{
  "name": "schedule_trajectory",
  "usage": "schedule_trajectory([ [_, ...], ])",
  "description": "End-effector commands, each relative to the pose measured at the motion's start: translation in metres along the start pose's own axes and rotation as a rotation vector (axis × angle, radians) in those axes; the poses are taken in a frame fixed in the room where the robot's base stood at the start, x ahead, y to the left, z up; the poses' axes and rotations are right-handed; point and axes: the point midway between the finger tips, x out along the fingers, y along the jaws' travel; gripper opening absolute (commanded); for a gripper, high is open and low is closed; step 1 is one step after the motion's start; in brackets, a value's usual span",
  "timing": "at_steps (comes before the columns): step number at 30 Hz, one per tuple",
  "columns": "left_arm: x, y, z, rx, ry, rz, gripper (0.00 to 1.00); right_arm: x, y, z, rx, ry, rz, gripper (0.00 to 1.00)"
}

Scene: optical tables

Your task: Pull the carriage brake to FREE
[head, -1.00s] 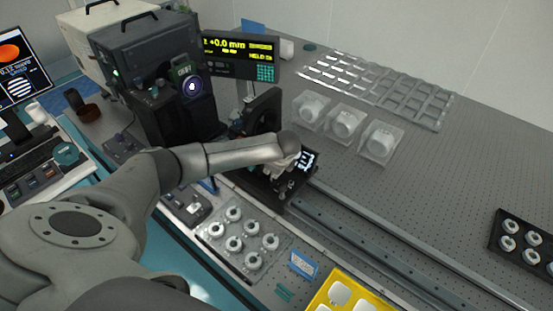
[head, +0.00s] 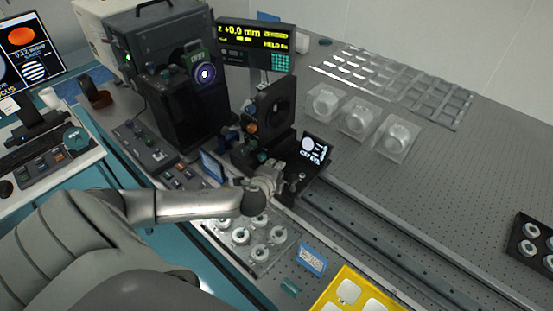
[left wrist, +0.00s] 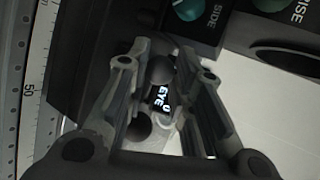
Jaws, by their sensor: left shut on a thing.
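The carriage (head: 312,178) is a black stage on the rail, with an upright black mount (head: 276,112) and a small lit display (head: 314,148). My left gripper (head: 268,180) is at its front left edge. In the left wrist view the fingers of this gripper (left wrist: 164,58) are around a dark round knob (left wrist: 160,70), which looks like the brake lever's. A second dark ball (left wrist: 138,128) shows nearer the palm. The brake's FREE marking cannot be read. My right gripper is not in view.
A tray of white round parts (head: 258,246) lies just below my left arm. A yellow tray (head: 340,272) is at the bottom. A boxed instrument (head: 170,60) stands behind left. The rail (head: 400,250) runs clear to the lower right.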

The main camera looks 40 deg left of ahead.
Motion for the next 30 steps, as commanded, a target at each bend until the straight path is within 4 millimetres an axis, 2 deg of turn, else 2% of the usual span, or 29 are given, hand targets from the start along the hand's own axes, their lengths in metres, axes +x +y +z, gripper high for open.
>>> schedule_trajectory([
  [4, -0.0001, 0.0041, 0.0013, -0.011, 0.003, -0.025, 0.00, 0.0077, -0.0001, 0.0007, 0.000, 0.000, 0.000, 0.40],
  [18, -0.0009, 0.0036, 0.0017, -0.015, 0.004, -0.034, 0.00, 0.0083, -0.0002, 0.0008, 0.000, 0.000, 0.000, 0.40],
  [19, -0.0009, 0.0037, 0.0017, -0.015, 0.004, -0.034, 0.26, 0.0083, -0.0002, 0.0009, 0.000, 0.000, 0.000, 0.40],
  [23, -0.0009, 0.0035, 0.0015, -0.015, 0.004, -0.034, 0.43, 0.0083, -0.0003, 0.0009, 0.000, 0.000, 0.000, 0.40],
  [30, -0.0009, 0.0029, 0.0012, -0.015, 0.005, -0.035, 0.45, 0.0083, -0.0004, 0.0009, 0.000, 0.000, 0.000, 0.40],
])
